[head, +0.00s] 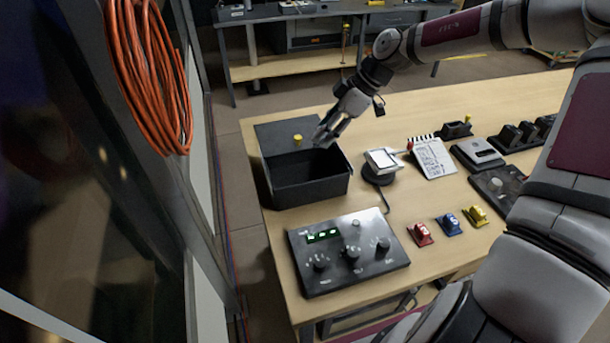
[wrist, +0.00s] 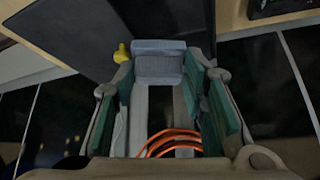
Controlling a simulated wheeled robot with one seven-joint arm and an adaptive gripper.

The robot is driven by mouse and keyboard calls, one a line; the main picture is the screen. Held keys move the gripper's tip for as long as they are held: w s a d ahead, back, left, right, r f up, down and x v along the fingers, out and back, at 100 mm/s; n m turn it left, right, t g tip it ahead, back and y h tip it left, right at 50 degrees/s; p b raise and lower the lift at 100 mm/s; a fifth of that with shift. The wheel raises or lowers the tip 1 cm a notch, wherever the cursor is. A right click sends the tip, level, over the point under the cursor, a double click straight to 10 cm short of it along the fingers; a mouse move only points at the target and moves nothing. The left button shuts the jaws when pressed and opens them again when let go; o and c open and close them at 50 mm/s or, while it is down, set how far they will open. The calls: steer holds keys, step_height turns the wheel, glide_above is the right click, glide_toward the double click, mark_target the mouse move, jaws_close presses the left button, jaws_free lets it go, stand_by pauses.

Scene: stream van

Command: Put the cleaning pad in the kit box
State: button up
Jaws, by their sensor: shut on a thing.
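The kit box (head: 308,190) is a dark open box at the back left of the table, with its dark lid (head: 275,132) folded back behind it. My gripper (head: 325,135) is above the box's far right part, pointing down and to the left. In the wrist view my gripper (wrist: 165,100) has its green-faced fingers to either side of a blue-grey block, which I take for the cleaning pad (wrist: 158,62). The pad is held between the fingertips. In the head view the pad is too small to tell from the fingers.
A yellow knob (head: 297,139) shows by the lid. A control panel (head: 348,250) stands in front of the box. A small device with a pale screen (head: 382,158), a notepad (head: 432,157) and several coloured tags are to the right. An orange cable coil (head: 150,70) hangs at left.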

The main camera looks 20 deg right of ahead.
step_height(320, 180, down, 13)
steer(key=shift+r, duration=0.1)
steer(key=a, duration=0.2)
steer(key=w+a, duration=0.1)
steer(key=a, duration=0.1)
steer(key=shift+w+a, duration=0.1)
steer(key=shift+d+f, duration=0.2)
steer(key=shift+f, duration=0.5)
steer(key=shift+f, duration=0.15)
steer(key=o, duration=0.8)
steer(key=shift+c, duration=0.2)
steer(key=v, duration=0.7)
steer(key=shift+d+r, duration=0.15)
steer(key=shift+r, duration=0.2)
